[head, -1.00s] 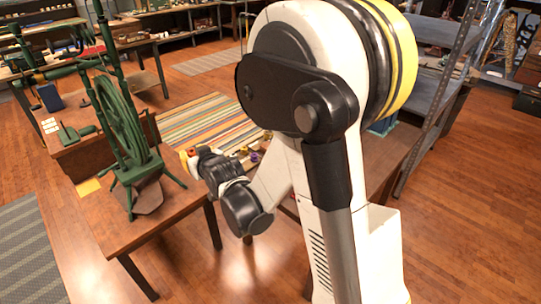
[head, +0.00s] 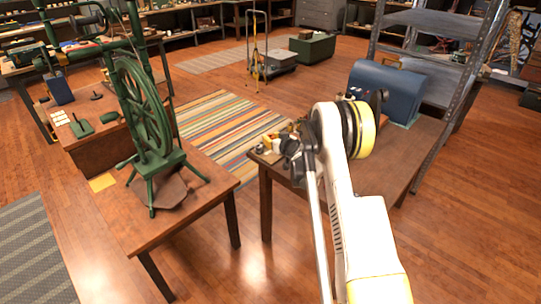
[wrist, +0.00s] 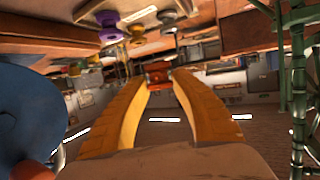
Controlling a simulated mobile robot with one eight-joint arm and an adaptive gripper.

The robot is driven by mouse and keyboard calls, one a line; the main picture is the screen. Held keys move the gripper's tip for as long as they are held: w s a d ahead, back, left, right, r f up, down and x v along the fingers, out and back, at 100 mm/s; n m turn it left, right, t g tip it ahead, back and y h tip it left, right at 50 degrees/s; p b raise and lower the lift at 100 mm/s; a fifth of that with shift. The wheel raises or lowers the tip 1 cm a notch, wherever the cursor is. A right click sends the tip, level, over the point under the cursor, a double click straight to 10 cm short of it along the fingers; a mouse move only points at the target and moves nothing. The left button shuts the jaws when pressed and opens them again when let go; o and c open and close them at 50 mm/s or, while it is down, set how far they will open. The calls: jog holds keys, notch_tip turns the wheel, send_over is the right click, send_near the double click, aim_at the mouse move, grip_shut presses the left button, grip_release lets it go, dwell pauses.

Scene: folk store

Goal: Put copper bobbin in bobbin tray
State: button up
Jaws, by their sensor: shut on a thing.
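My gripper (wrist: 157,84) shows its two yellow fingers in the wrist view, shut on a small orange-red piece (wrist: 158,68) at the tips, which appears to be the copper bobbin. The wrist picture looks upside down. A purple bobbin (wrist: 111,31), a yellow one (wrist: 138,33) and a grey one (wrist: 168,18) show near its top, apart from the fingers. In the head view my gripper is dark and small, at the left end of the right table beside a cluster of small items (head: 268,147). The bobbin tray's outline cannot be told clearly there.
The right table (head: 385,150) carries a blue domed case (head: 385,90) at its back. A green spinning wheel (head: 142,110) stands on the left table (head: 205,190). A floor gap separates the tables. A metal shelf (head: 437,75) stands behind the right table.

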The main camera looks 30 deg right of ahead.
aim_at(271, 160)
notch_tip(271, 160, down, 9)
jog(key=b, duration=0.3)
jog(key=shift+r, duration=0.2)
jog(key=shift+f, duration=0.2)
jog(key=o, duration=1)
